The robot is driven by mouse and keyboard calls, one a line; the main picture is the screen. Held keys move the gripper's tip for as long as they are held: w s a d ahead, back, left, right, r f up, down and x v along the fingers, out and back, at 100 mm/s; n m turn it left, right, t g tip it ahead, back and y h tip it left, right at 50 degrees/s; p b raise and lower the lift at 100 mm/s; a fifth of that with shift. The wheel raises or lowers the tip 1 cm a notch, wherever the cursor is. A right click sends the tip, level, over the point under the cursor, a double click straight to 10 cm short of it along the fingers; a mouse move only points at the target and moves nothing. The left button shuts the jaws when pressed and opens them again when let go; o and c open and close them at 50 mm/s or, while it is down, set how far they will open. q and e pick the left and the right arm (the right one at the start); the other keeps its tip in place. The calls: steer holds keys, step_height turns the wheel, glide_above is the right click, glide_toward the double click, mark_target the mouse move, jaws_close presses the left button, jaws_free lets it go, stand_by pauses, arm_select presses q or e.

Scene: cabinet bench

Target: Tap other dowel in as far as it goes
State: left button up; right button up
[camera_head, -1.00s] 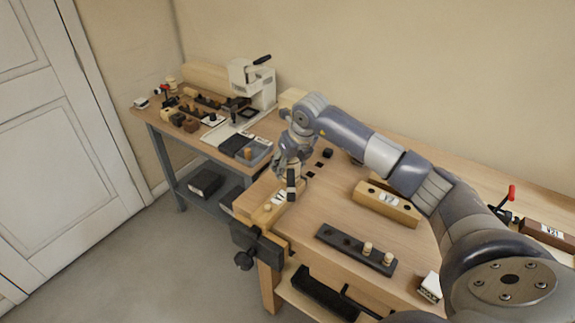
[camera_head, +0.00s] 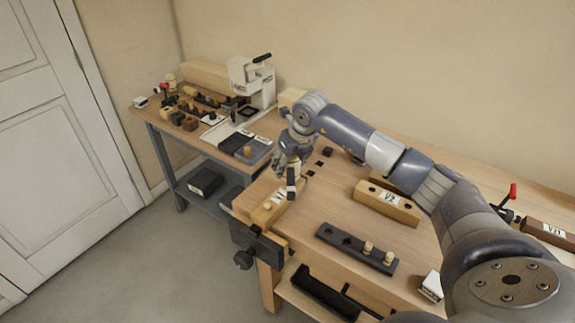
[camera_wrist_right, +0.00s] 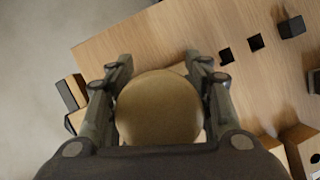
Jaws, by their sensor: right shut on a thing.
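My right gripper (camera_head: 290,168) is above the right end of a pale wooden block (camera_head: 256,213) clamped at the bench's left front corner. It is shut on a wooden-ended tool with a dark lower part, probably a mallet (camera_head: 291,184). In the right wrist view the tool's round tan end (camera_wrist_right: 158,108) fills the space between the fingers of the right gripper (camera_wrist_right: 158,85). A dowel top (camera_head: 267,206) seems to show on the block, left of the white label. The other dowel is not clear, perhaps hidden by the tool. My left gripper is out of view.
The dark vise (camera_head: 256,245) holds the block. A black rack (camera_head: 340,240) with two upright dowels (camera_head: 367,247) lies to the right. A wooden block labelled V2 (camera_head: 405,213) sits behind it. A side table (camera_head: 150,115) carries a press (camera_head: 250,78).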

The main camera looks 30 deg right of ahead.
steer(key=shift+r, duration=0.1)
steer(key=shift+r+p, duration=0.4)
steer(key=shift+r, duration=0.2)
steer(key=shift+r+p, duration=1.1)
steer(key=shift+r, duration=0.85)
steer(key=shift+f, duration=0.1)
